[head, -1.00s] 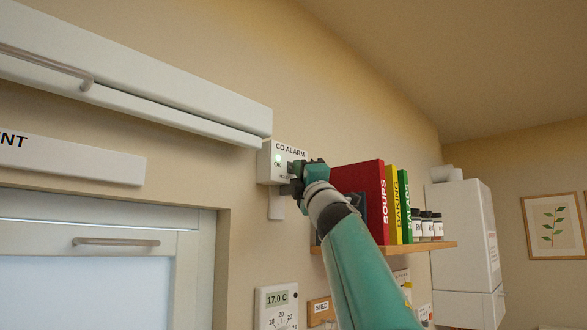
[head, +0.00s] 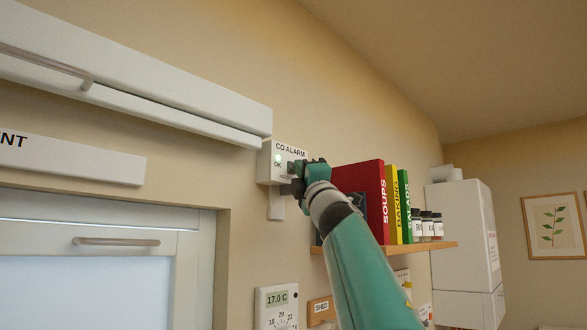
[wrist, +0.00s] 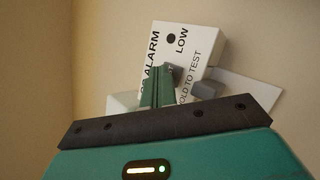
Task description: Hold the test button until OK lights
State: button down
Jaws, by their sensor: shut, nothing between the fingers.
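In the wrist view, the alarm (wrist: 200,42) shows a dark LOW lamp (wrist: 170,39) and the words HOLD TO TEST. A grey block (wrist: 204,90) beside those words looks like the test button. My gripper (wrist: 168,74) is shut and empty in front of the alarm's face, its tips to the left of the grey block in the wrist view. I cannot tell whether it touches the alarm. In the head view my gripper (head: 300,178) covers the alarm's lower right.
A long white cabinet (head: 140,85) juts out at the upper left. A shelf (head: 440,247) with books (head: 372,190) and several jars (head: 427,226) is close on the right of my arm. A thermostat (head: 277,306) is on the wall below.

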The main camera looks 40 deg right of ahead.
jog(key=shift+s, duration=0.65)
jog(key=shift+s, duration=0.1)
jog(key=s, duration=0.4)
jog(key=shift+s+d, duration=0.25)
jog(key=shift+s, duration=0.15)
